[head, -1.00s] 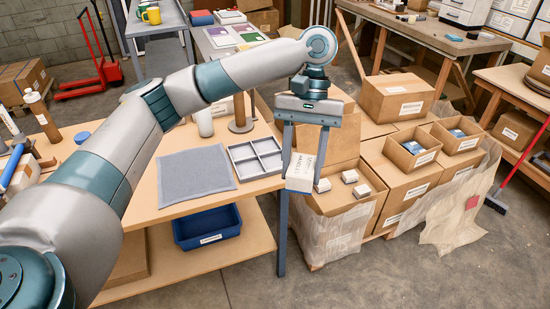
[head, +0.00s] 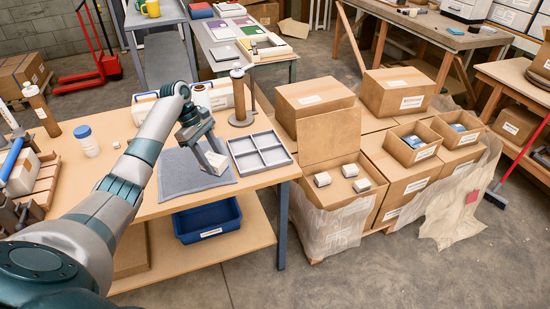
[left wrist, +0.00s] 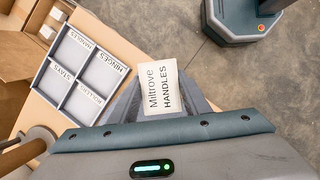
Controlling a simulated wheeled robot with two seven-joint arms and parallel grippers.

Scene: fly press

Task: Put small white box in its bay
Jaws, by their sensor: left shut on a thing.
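A small white box (head: 216,163) is held by my left gripper (head: 208,152) above the grey mat, left of the divided tray. In the left wrist view the box (left wrist: 160,88) reads "Miltrove HANDLES" and sits between the fingers. The grey tray (head: 238,160) has a two-by-two set of bays, which look empty. In the left wrist view the tray (left wrist: 45,98) shows bay labels reading HANDLES, HINGES, STAYS and ROLLERS. The box is apart from the tray. My right gripper is not in view.
The grey mat (head: 172,190) lies flat on the wooden table (head: 262,178). A brown post on a round base (head: 239,122) stands just behind the tray. A blue bin (head: 205,236) is on the shelf below. An open carton (head: 375,212) with several small white boxes stands right of the table.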

